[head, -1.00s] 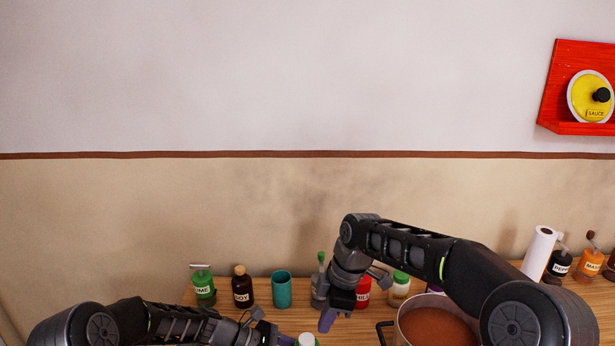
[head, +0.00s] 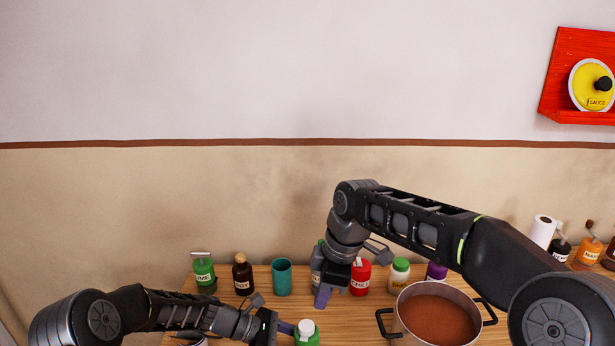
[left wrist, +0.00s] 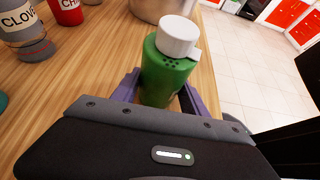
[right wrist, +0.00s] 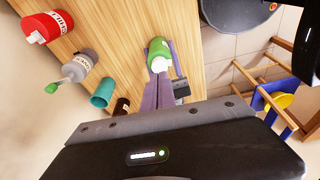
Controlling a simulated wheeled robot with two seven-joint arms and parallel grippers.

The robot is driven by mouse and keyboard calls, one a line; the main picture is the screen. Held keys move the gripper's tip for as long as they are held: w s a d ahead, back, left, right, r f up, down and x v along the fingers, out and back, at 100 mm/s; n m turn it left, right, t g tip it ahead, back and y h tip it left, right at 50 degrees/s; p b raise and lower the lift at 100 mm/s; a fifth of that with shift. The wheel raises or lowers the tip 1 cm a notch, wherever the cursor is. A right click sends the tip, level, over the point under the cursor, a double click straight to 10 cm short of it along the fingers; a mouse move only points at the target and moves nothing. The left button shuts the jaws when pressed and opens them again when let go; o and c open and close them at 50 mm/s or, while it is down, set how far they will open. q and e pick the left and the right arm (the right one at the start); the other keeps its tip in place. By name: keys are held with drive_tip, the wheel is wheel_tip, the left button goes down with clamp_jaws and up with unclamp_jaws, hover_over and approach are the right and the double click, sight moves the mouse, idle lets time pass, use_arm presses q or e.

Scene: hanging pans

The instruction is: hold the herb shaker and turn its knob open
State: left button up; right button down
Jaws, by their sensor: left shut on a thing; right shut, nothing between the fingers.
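The herb shaker is a green bottle with a white knob on top (head: 307,337), at the bottom of the head view. In the left wrist view the green shaker (left wrist: 168,72) stands between the purple fingers. My left gripper (head: 290,328) is shut on its body. My right gripper (head: 322,298) is shut and empty, pointing down above the table, up and to the right of the shaker. In the right wrist view its closed fingertips (right wrist: 160,70) overlap the shaker's white knob (right wrist: 162,64); I cannot tell whether they touch it. The shaker's lower body is hidden in the head view.
A pot of brown sauce (head: 436,318) stands right of the shaker. Behind are a lime bottle (head: 204,272), a dark bottle (head: 242,275), a teal cup (head: 282,278), a red chili bottle (head: 360,278) and a green-capped jar (head: 399,274). More bottles stand far right.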

sight(306, 328)
drive_tip(key=m, duration=0.1)
drive_tip(key=f+m, duration=0.1)
drive_tip(key=m, duration=0.1)
drive_tip(key=s+m, duration=0.1)
drive_tip(key=m, duration=0.1)
drive_tip(key=shift+s+a+f+t, duration=0.1)
drive_tip(key=shift+f+t, duration=0.15)
drive_tip(key=shift+t, duration=0.05)
drive_tip(key=shift+s+d+f+x, duration=0.15)
drive_tip(key=shift+d+x, duration=0.1)
drive_tip(key=shift+x, duration=0.9)
drive_tip(key=shift+s+d+x, duration=0.15)
drive_tip(key=shift+d+x, duration=0.1)
drive_tip(key=shift+x, duration=0.9)
drive_tip(key=shift+s+d+f+x, duration=0.1)
drive_tip(key=shift+d+x, duration=0.1)
drive_tip(key=shift+x, duration=0.95)
drive_tip(key=shift+w+a+r, duration=0.1)
drive_tip(key=shift+w+a, duration=0.05)
